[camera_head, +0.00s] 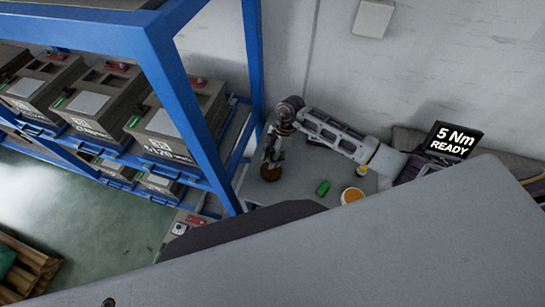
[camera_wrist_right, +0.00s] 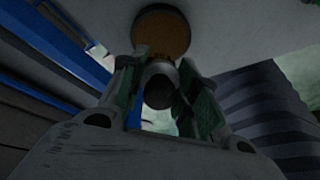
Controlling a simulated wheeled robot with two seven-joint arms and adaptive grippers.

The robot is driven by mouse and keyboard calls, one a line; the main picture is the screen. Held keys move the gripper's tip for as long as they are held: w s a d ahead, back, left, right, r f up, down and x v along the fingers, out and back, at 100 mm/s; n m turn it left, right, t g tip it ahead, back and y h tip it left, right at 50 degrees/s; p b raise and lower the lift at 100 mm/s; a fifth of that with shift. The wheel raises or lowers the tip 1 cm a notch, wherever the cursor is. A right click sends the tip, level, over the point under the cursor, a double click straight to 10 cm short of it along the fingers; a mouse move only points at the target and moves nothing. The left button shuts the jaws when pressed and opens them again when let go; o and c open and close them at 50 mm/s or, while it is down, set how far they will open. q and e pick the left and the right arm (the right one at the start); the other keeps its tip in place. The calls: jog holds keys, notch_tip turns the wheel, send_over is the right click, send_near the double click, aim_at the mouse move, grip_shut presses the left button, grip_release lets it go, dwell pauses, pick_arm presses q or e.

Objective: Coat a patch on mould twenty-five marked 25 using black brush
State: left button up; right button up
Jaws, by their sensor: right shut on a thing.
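My right gripper (camera_head: 269,158) reaches down over the grey table beside the blue rack. In the right wrist view my right gripper (camera_wrist_right: 158,92) is shut on a tool with a dark rounded end (camera_wrist_right: 158,93). A brown disc (camera_wrist_right: 160,32) lies just past the fingertips. The brown disc also shows below the gripper in the head view (camera_head: 270,173). I cannot tell whether the tool is the black brush, or whether it touches the disc. Grey box-shaped moulds (camera_head: 172,124) stand on the rack at left. Their labels are too small to read surely. My left gripper is not in view.
The blue rack (camera_head: 181,80) has posts and rails close to the left of my right gripper. A sign (camera_head: 452,141) reads "5 Nm READY". A wooden pallet (camera_head: 28,265) lies at lower left.

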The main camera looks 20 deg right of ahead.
jog(key=shift+f+b, duration=1.45)
jog(key=shift+f, duration=0.25)
jog(key=shift+f+b, duration=0.3)
jog(key=shift+f, duration=0.3)
dwell(1.0)
jog(key=shift+s+f, duration=0.1)
jog(key=shift+f, duration=0.05)
dwell(2.3)
jog(key=shift+p, duration=0.35)
jog(key=shift+r+p, duration=2.2)
jog(key=shift+r, duration=1.4)
